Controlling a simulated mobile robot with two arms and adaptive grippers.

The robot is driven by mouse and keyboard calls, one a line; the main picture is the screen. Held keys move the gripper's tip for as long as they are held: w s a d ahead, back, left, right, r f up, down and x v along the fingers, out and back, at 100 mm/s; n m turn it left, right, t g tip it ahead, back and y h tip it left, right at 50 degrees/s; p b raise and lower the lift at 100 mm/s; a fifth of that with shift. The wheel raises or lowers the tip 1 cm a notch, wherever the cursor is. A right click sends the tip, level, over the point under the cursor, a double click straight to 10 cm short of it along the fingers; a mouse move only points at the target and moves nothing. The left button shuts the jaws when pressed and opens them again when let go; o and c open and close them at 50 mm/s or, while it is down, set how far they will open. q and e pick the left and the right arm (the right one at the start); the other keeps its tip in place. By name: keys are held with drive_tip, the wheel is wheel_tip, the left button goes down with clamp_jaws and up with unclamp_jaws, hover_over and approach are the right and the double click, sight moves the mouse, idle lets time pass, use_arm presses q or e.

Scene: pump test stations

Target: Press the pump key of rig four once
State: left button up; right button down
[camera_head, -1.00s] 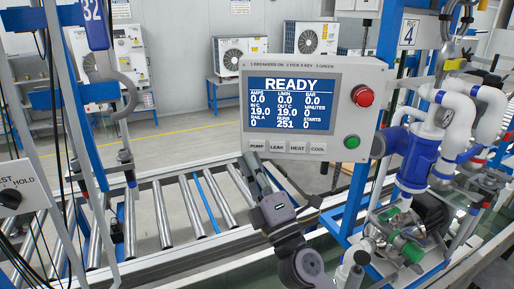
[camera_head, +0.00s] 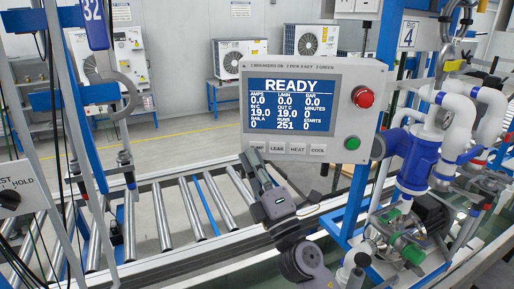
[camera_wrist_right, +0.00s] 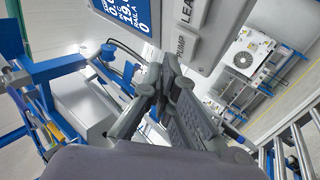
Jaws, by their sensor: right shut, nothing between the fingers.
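The control panel (camera_head: 310,105) of the rig hangs in the middle of the head view. Its screen (camera_head: 291,104) reads READY. The pump key (camera_head: 259,148) is the leftmost of the small keys along the panel's lower edge; its left part is covered by my fingertips. My right gripper (camera_head: 248,157) is shut and empty, its tips at the pump key. In the wrist view the gripper tips (camera_wrist_right: 160,65) are close beside the key labelled PUMP (camera_wrist_right: 181,45); I cannot tell whether they touch it. A sign with a 4 (camera_head: 408,33) stands to the right. My left gripper is not in view.
The leak (camera_head: 277,149), heat (camera_head: 297,149) and cool (camera_head: 318,149) keys sit right of the pump key. A red button (camera_head: 363,97) and a green button (camera_head: 352,143) are on the panel's right. A roller conveyor (camera_head: 190,213) runs below; pump piping (camera_head: 420,155) stands right.

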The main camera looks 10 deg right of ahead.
idle(0.8)
drive_tip(key=shift+w+d, duration=0.1)
drive_tip(key=shift+w, duration=0.3)
drive_tip(key=shift+w+d+b, duration=0.2)
drive_tip(key=shift+w+b, duration=0.1)
drive_tip(key=shift+w, duration=0.25)
idle(0.8)
drive_tip(key=shift+s, duration=0.15)
drive_tip(key=shift+s+a, duration=0.25)
drive_tip(key=shift+s, duration=0.6)
drive_tip(key=s, duration=0.1)
drive_tip(key=s+a, duration=0.1)
drive_tip(key=s, duration=0.1)
drive_tip(key=s+p, duration=0.1)
drive_tip(key=shift+s+a, duration=0.3)
drive_tip(key=shift+s, duration=0.05)
